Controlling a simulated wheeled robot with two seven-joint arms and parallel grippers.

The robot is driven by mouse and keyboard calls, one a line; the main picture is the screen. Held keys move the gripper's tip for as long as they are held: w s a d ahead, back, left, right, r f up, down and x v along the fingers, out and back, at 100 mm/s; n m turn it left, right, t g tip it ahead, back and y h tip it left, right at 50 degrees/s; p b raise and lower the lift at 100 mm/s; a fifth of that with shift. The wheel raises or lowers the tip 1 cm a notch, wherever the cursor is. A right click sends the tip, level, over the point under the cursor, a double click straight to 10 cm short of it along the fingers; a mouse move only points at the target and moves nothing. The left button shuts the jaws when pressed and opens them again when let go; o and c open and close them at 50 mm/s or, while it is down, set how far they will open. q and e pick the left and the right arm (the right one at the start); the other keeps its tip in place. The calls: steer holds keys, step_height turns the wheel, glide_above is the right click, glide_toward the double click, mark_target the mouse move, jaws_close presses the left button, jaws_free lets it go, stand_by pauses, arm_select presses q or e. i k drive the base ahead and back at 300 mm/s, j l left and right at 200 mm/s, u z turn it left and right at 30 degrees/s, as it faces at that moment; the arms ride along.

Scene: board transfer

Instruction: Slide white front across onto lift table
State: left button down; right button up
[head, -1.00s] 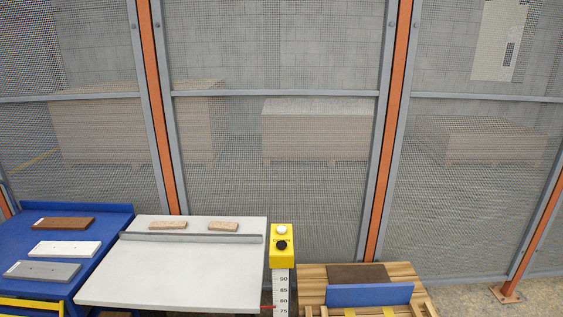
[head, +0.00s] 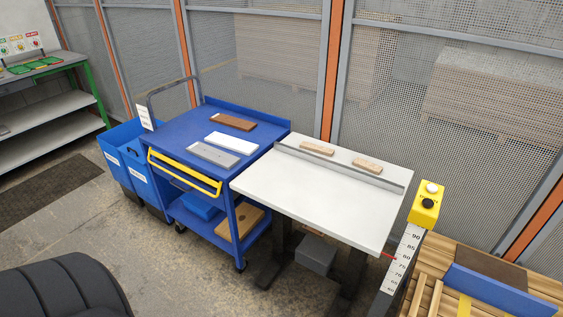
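The white front (head: 231,142) lies flat on the blue cart's top (head: 190,122), between a brown front (head: 233,122) behind it and a grey front (head: 214,154) nearer me. The lift table (head: 310,196) has a bare light top with a grey rail (head: 340,166) near its far edge. Its left edge stands close beside the cart's right side. I cannot tell from here whether the two tops are level. Neither of my grippers shows in the head view.
Two wooden blocks (head: 317,148) lie behind the rail. A yellow control box (head: 426,204) with a height scale (head: 403,258) stands right of the lift table, beside a pallet with a blue board (head: 498,291). A black chair (head: 62,288) is at the lower left. Blue bins (head: 133,165) stand left of the cart.

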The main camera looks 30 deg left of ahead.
mark_target(243, 147)
steer(key=i+j, duration=0.15)
steer(key=j, duration=0.25)
steer(key=i+j, duration=0.1)
steer(key=j, duration=0.25)
steer(key=i+j, duration=0.15)
steer(key=j, duration=0.25)
steer(key=i+j+u, duration=0.1)
steer(key=j, duration=0.3)
steer(key=i+j, duration=0.2)
steer(key=j, duration=0.15)
steer(key=i+j, duration=0.15)
steer(key=j, duration=0.25)
